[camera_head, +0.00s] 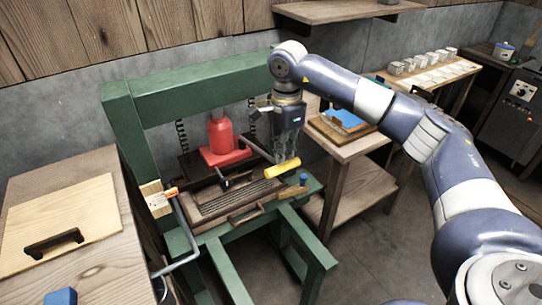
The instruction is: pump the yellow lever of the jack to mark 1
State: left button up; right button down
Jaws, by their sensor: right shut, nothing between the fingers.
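The red jack (222,140) stands in the green press frame (127,118), below its top beam. The jack's lever ends in a yellow grip (283,168), which sticks out to the front right of the press. My right gripper (284,155) comes in from the right and points down, its fingers shut and empty just above the yellow grip. I cannot tell whether the fingertips touch the grip. A pale plate with an orange pointer (157,198) is on the press's left side; its marks are too small to read. My left gripper is not in view.
A wooden bench with a pale board and dark handle (54,242) is at the left. A wooden table with a blue clipboard (345,119) is right of the press. A bent grey bar (180,262) sticks out at the press's front left. The floor at front right is clear.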

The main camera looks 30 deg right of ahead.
jog(key=shift+f+b, duration=0.7)
jog(key=shift+f, duration=0.35)
dwell(1.9)
dwell(2.6)
